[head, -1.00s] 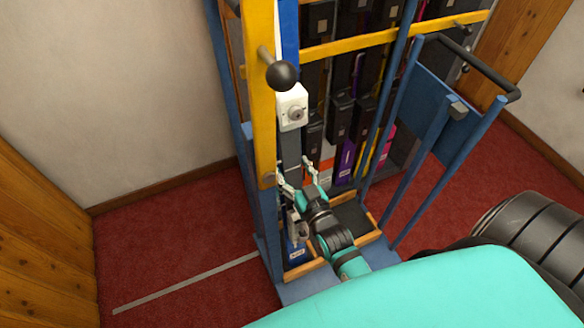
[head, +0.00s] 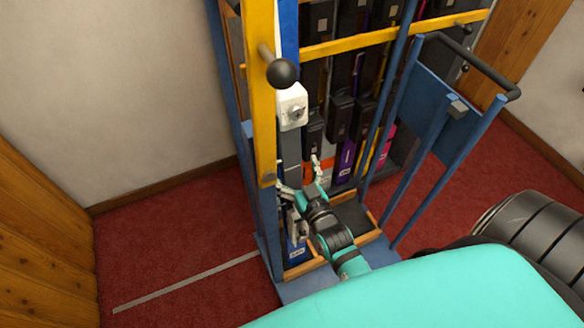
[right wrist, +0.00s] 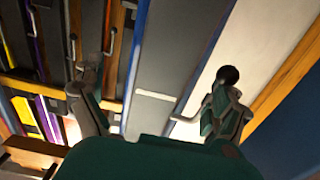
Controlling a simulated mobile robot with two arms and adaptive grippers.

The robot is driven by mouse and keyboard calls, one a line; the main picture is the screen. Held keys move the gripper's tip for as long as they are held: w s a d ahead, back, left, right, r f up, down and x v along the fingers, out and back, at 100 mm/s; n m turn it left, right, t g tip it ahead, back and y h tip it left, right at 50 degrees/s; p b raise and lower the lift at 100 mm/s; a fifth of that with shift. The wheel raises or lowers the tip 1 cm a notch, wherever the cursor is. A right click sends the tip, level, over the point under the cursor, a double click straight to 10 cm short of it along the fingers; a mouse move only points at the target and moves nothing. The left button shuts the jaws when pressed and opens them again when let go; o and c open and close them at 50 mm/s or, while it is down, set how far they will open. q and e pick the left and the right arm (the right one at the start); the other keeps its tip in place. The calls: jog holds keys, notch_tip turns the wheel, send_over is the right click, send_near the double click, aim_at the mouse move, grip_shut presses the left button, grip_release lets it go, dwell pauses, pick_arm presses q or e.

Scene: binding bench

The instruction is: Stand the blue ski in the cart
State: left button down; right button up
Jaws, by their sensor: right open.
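The blue ski (head: 289,35) stands upright at the left end of the cart (head: 445,113), behind a yellow upright. It bears a white binding part (head: 292,107), and its blue lower end (head: 297,250) is down by the wood-edged base tray. My right gripper (head: 300,177) is open, its fingers on either side of the ski's grey lower part. In the right wrist view the open right gripper (right wrist: 158,92) has a grey surface with a blue edge between its fingers. Contact cannot be told. My left gripper is not in view.
Several other skis with dark bindings (head: 340,118) stand behind, to the right. A yellow upright (head: 262,110) with a black knob (head: 282,74) is close to the ski. Yellow rails cross the rack. Red carpet (head: 160,240) is free at the left, with a grey floor strip.

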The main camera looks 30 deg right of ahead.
jog(key=shift+r, duration=0.1)
dwell(0.3)
jog(key=shift+s+p, duration=0.35)
jog(key=shift+s, duration=0.2)
jog(key=s+p, duration=0.4)
jog(key=s, duration=0.7)
jog(key=shift+s+a+r, duration=0.2)
jog(key=shift+s+a, duration=0.2)
dwell(0.7)
jog(key=s+p, duration=0.1)
jog(key=s, duration=0.3)
jog(key=shift+s+a, duration=0.1)
jog(key=shift+s, duration=0.15)
dwell(0.4)
dwell(0.5)
